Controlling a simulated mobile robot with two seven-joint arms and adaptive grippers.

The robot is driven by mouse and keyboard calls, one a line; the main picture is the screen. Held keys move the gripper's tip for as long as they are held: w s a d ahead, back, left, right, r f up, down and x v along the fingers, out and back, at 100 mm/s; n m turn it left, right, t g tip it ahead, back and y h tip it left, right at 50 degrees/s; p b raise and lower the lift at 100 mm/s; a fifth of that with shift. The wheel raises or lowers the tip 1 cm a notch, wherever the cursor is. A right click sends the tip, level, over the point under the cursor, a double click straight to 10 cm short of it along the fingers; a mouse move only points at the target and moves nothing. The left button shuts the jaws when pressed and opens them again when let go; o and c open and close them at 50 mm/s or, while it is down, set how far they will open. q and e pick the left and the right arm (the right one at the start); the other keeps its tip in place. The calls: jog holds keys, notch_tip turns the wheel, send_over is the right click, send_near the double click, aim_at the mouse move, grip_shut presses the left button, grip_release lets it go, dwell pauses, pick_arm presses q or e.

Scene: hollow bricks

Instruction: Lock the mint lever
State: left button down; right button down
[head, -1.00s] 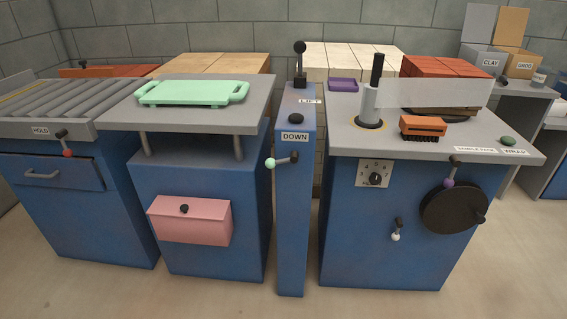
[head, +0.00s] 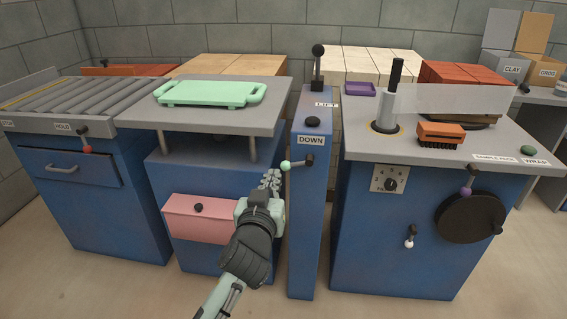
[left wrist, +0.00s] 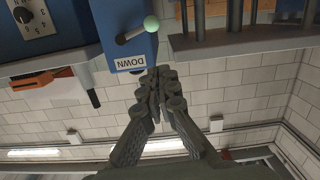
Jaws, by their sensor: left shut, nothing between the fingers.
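The mint lever is a short dark handle with a mint ball knob (head: 285,165), on the blue column (head: 310,220) just below the DOWN label. In the head view it points left and slightly down from its pivot. It also shows in the left wrist view (left wrist: 151,23), where the picture is upside down. My left gripper (head: 272,175) is shut and empty, just left of and slightly below the knob. In the left wrist view its closed fingertips (left wrist: 157,75) appear apart from the knob. My right gripper is not in view.
A grey lift table (head: 220,118) with a mint tray (head: 212,93) stands left of the column. A pink box (head: 195,218) is on its blue base. To the right is a wrapping station with a purple-knobbed lever (head: 466,190) and white-knobbed lever (head: 409,243).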

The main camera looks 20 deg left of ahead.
aim_at(283, 163)
pick_arm(q)
jog(key=shift+w+d+r, duration=0.15)
jog(key=shift+r, duration=0.6)
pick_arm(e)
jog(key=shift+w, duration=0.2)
